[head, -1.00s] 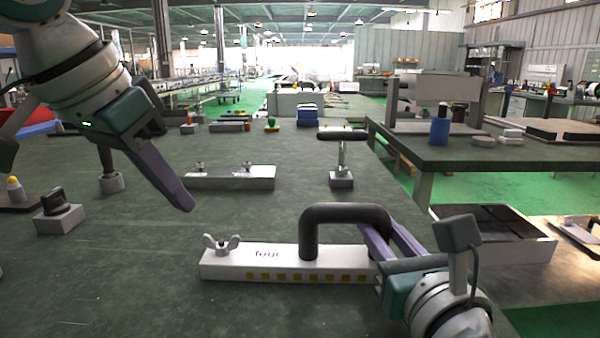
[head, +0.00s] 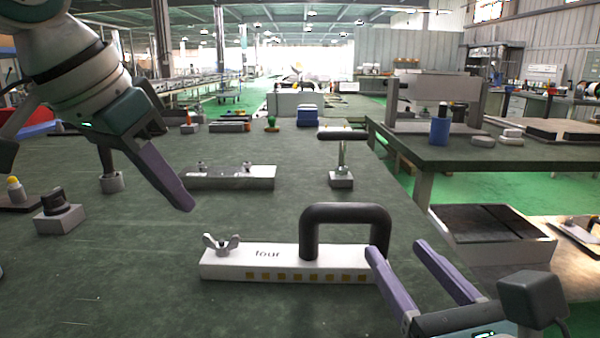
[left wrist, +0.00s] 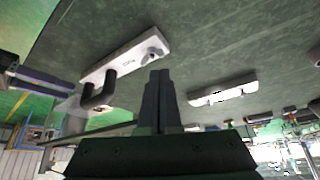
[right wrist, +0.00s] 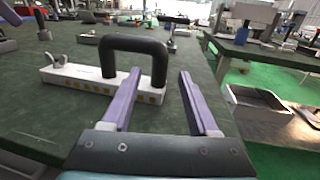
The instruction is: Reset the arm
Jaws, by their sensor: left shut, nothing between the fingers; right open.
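My left gripper (head: 186,207) is shut and empty, raised over the table at the left in the head view; its closed fingers also show in the left wrist view (left wrist: 160,80). My right gripper (head: 395,247) is open and empty at the table's right side. In the right wrist view its fingers (right wrist: 158,85) are apart, just short of the white block (right wrist: 85,85). That block, marked "four" (head: 240,263), lies flat with a wing nut (head: 221,244) at its left end and a black handle (head: 345,212) standing on its right part.
The dark green table (head: 150,290) is mostly clear at the front. Behind the block are a pale bar (head: 230,178) and a black-topped clamp (head: 342,155). A black-topped box (head: 495,237) is at the right, beside a second table (head: 480,155).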

